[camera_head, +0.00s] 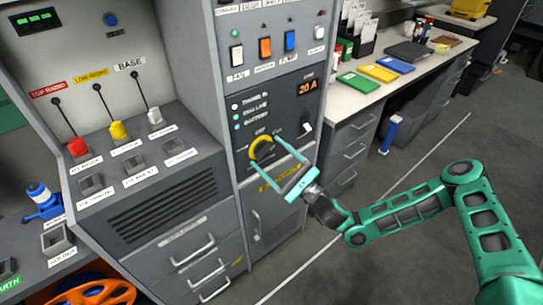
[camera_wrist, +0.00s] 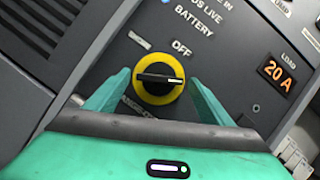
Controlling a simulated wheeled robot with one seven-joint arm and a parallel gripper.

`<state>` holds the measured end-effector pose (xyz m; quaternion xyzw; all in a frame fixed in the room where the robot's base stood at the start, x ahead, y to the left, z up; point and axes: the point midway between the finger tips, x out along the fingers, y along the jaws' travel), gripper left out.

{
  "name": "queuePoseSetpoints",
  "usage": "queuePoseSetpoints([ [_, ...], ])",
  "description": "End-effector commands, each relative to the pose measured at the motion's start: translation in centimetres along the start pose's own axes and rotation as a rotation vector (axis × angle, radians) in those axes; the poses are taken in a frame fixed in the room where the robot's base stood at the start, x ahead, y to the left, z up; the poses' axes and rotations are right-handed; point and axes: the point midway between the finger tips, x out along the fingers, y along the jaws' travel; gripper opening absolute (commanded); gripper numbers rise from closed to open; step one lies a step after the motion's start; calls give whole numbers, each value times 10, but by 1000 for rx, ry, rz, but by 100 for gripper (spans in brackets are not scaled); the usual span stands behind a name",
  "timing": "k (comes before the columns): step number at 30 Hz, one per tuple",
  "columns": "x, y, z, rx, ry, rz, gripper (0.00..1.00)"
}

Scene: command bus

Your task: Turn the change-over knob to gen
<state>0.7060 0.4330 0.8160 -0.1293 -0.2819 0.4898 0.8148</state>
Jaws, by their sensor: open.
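The change-over knob is a yellow disc with a black bar handle and a pale line along the bar. It is on the grey panel in the head view (camera_head: 259,153) and in the middle of the wrist view (camera_wrist: 158,90). The bar lies nearly level in the wrist view. An OFF label (camera_wrist: 181,48) is up and to the right of it. I cannot read a GEN label. My green gripper (camera_head: 272,158) is open at the knob, with one finger on each side in the wrist view (camera_wrist: 158,97). I cannot tell whether they touch it. A label below is partly hidden.
A 20 A display (camera_head: 307,87) and indicator lights are above the knob. Coloured rocker switches (camera_head: 265,47) are higher up. A drawer front and door handle (camera_head: 256,225) are below. A sloped console with levers (camera_head: 118,130) is at left. Open floor lies at right.

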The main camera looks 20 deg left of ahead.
Motion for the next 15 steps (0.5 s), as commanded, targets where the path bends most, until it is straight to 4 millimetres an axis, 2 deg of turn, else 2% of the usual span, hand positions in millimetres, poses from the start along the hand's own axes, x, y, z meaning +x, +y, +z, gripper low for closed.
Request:
queuePoseSetpoints([
  [5,-21,0,-1,3,2,0,75],
  [15,-82,-1,-2,3,4,-2,75],
])
